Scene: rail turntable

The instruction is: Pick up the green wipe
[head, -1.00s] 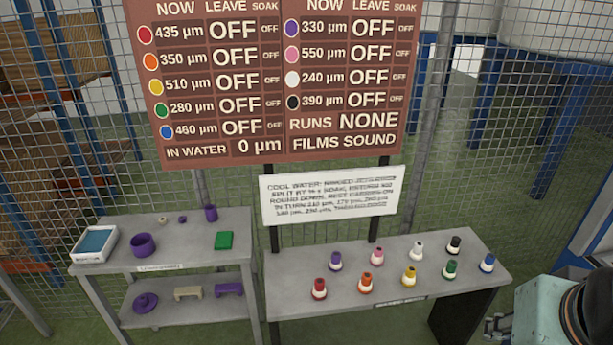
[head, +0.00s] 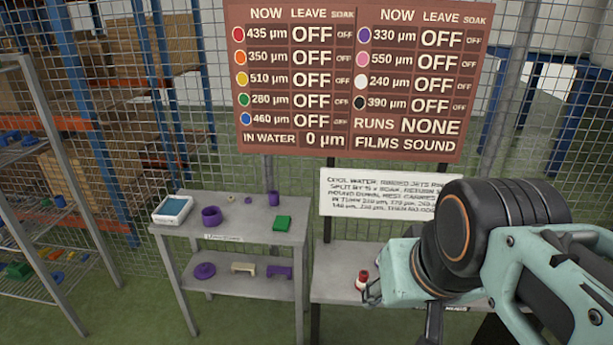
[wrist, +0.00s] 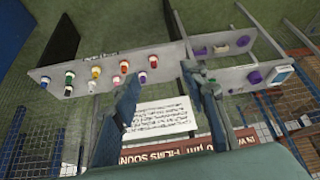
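My gripper (head: 372,291) is to the right of the wipe, over the left part of the other grey table. In the wrist view my gripper (wrist: 163,76) has its two fingers wide apart with nothing between them.
The top shelf also holds a blue-filled white tray (head: 173,210), a purple bowl (head: 211,216) and a purple cup (head: 273,198). A white sign (head: 375,193) and a large board (head: 350,75) stand behind the right table (head: 335,289). Several coloured bottles (wrist: 124,67) stand on it.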

